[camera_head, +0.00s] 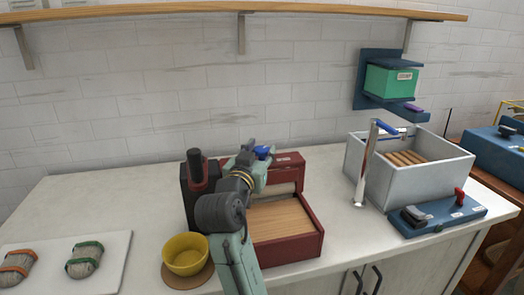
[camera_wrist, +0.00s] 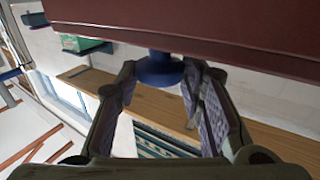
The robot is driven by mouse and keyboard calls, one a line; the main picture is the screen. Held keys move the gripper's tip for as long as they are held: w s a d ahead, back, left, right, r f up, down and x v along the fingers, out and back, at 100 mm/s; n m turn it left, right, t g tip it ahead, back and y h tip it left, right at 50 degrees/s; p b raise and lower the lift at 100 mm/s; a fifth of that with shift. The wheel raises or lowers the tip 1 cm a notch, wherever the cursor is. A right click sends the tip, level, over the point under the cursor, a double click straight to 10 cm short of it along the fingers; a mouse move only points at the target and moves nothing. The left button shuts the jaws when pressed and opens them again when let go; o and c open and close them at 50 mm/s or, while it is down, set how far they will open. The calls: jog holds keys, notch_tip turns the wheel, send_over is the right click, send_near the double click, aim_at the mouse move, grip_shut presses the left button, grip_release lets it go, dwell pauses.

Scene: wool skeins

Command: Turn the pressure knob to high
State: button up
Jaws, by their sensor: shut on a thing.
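The dark red machine (camera_head: 308,245) stands on the white counter, with a wood-coloured bed in its front. A blue knob (camera_head: 263,152), which I take as the pressure knob, shows at its raised back part, beside my gripper (camera_head: 248,155). In the wrist view the blue knob (camera_wrist: 158,68) sticks out from a dark red face (camera_wrist: 200,35). My gripper's two fingers (camera_wrist: 160,75) stand on either side of it, and their tips close on its rim. The knob's setting and any markings cannot be read.
A white board with skeins (camera_head: 85,260) lies at left. A grey crate (camera_head: 440,175) and a blue board (camera_head: 437,215) are at right. A shelf (camera_head: 150,10) runs above.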

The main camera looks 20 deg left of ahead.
aim_at(259, 151)
jog(key=shift+a+m+h, duration=0.15)
jog(key=shift+m+h, duration=0.45)
jog(key=shift+h, duration=0.4)
jog(key=shift+a+m+h, duration=0.15)
jog(key=shift+m+h, duration=0.45)
jog(key=shift+h, duration=0.9)
jog(key=o, duration=1.1)
jog(key=shift+d+m, duration=0.1)
jog(key=shift+m, duration=0.2)
notch_tip(259, 151, up, 10)
jog(key=shift+f, duration=0.1)
